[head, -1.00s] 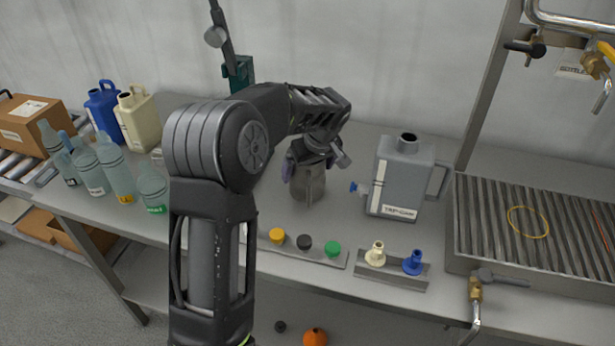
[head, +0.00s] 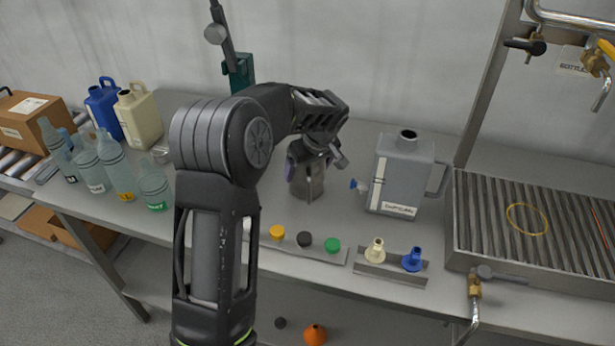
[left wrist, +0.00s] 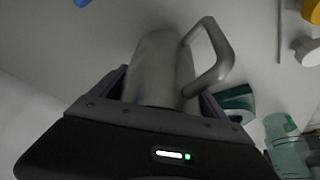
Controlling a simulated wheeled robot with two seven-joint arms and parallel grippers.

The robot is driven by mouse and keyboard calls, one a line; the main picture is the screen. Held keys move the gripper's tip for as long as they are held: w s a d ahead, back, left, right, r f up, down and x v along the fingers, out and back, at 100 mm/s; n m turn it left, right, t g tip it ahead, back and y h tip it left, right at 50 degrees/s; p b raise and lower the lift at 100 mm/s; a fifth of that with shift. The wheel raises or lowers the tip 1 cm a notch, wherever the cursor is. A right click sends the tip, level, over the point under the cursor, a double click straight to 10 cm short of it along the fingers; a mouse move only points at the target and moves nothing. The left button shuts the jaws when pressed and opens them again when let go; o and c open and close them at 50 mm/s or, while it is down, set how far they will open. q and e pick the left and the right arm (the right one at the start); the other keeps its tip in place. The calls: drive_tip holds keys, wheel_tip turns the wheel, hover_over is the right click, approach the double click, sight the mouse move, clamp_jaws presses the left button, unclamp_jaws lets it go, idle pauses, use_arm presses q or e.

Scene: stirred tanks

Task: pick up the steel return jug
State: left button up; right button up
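The steel return jug (head: 306,187) is a grey metal cylinder, upright on the bench in the middle of the head view. My left gripper (head: 312,165) comes down over its upper part from above, with a purplish finger at its left side. In the left wrist view the jug's body (left wrist: 158,60) lies between my two left fingers (left wrist: 160,95), and its loop handle (left wrist: 213,58) sticks out to the right. The fingers look close to the jug on both sides; whether they press on it I cannot tell. My right gripper is not in view.
A grey can (head: 403,175) with a blue tap stands right of the jug. Yellow, black and green caps (head: 304,241) sit in a strip in front. Cream and blue nozzles (head: 376,250) stand beside them. Several bottles (head: 110,165) stand left. A ribbed drain tray (head: 535,225) lies right.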

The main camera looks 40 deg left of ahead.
use_arm(q)
drive_tip(key=c, duration=0.9)
wheel_tip(320, 180, up, 10)
drive_tip(key=shift+r+b, duration=0.1)
drive_tip(key=shift+b, duration=0.55)
